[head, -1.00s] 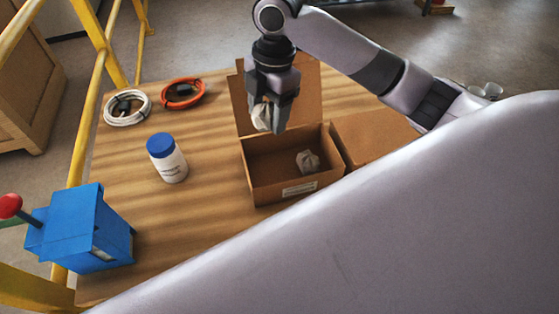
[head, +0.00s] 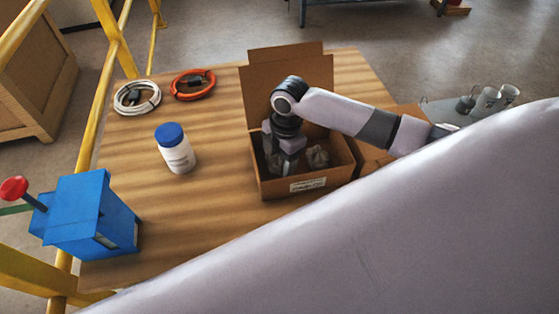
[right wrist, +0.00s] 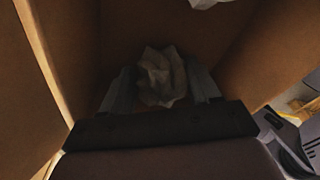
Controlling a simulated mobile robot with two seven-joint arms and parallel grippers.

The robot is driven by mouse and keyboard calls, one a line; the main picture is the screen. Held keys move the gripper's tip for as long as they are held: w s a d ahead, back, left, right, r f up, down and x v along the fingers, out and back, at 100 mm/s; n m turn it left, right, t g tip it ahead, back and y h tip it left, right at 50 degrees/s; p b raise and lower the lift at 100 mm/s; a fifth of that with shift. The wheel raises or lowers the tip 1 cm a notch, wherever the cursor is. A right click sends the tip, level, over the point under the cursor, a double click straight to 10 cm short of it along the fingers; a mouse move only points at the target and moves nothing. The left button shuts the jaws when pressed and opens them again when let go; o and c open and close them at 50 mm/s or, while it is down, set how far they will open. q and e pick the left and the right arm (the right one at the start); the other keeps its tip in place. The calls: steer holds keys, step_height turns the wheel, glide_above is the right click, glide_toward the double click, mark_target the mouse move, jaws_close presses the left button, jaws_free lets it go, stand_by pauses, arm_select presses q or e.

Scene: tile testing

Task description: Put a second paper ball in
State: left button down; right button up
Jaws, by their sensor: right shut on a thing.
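The open cardboard box (head: 278,188) stands on the wooden table with its lid flap raised at the back. My right gripper (head: 285,168) reaches down inside the box. It is shut on a crumpled paper ball (right wrist: 161,76), which shows between the two fingers in the right wrist view. Whether that ball touches the box floor I cannot tell. Another paper ball (head: 317,156) lies in the box to the right of the gripper; its edge shows at the top of the right wrist view (right wrist: 210,2). My left gripper is not in view.
A white bottle with a blue cap (head: 175,150) stands left of the box. A white cable coil (head: 137,97) and an orange one (head: 193,84) lie at the back left. A blue device with a red knob (head: 88,217) is at front left. The table between is clear.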

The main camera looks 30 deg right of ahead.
steer(key=shift+f, duration=0.3)
steer(key=shift+f, duration=0.1)
steer(key=shift+f, duration=0.1)
steer(key=o, duration=1)
steer(key=r, duration=0.4)
steer(key=d+r, duration=0.1)
steer(key=r, duration=0.3)
steer(key=r+p, duration=0.1)
steer(key=r, duration=0.3)
steer(key=shift+d+r, duration=0.15)
steer(key=shift+d, duration=0.1)
